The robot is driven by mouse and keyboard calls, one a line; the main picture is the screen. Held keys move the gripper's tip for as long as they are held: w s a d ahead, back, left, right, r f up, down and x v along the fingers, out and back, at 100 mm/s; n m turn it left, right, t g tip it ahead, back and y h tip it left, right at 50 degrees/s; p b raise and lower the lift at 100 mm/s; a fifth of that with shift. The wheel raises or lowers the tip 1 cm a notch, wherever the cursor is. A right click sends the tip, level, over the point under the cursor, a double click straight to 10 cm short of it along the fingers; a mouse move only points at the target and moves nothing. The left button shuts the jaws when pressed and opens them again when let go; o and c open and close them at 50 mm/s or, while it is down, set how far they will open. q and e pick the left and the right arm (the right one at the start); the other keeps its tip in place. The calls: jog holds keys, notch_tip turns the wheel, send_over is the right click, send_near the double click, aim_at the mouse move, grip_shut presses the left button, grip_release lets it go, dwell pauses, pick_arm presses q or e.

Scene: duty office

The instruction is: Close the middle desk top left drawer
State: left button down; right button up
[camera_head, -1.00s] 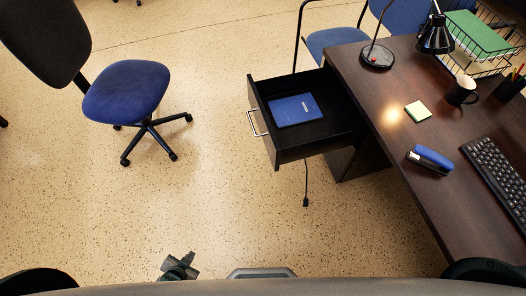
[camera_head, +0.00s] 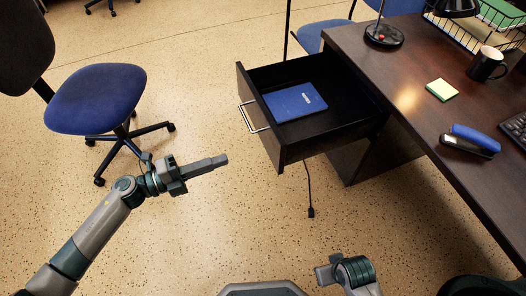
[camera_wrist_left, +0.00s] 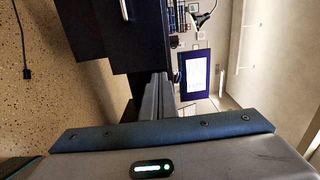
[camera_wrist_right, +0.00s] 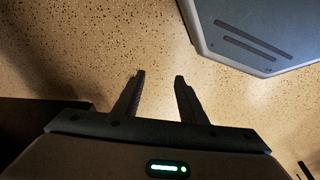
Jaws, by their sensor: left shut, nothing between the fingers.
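The desk's top left drawer (camera_head: 291,150) is pulled well out of the dark wooden desk (camera_head: 401,95), with its metal handle (camera_head: 247,117) on the left-facing front. A blue book (camera_head: 295,101) lies inside it. My left gripper (camera_head: 222,160) is shut and empty, in the air to the left of the drawer front and apart from it. In the left wrist view its fingers (camera_wrist_left: 160,95) are together, with the drawer front (camera_wrist_left: 105,35) and handle above left. My right gripper (camera_wrist_right: 158,76) is open and empty over the floor in the right wrist view; in the head view it is low at the bottom.
A blue office chair (camera_head: 97,98) stands at the left, behind my left arm. A stapler (camera_head: 470,140), sticky notes (camera_head: 442,89), a mug (camera_head: 486,64) and a lamp base (camera_head: 384,36) stand on the desk. A cable (camera_head: 310,190) hangs below the drawer. The floor before the drawer is clear.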

aim_at(277, 143)
pick_arm(q)
jog(key=shift+s+d+r, duration=0.1)
jog(key=shift+s+r, duration=0.05)
pick_arm(e)
jog(key=shift+r, duration=0.15)
pick_arm(q)
jog(key=shift+d, duration=0.1)
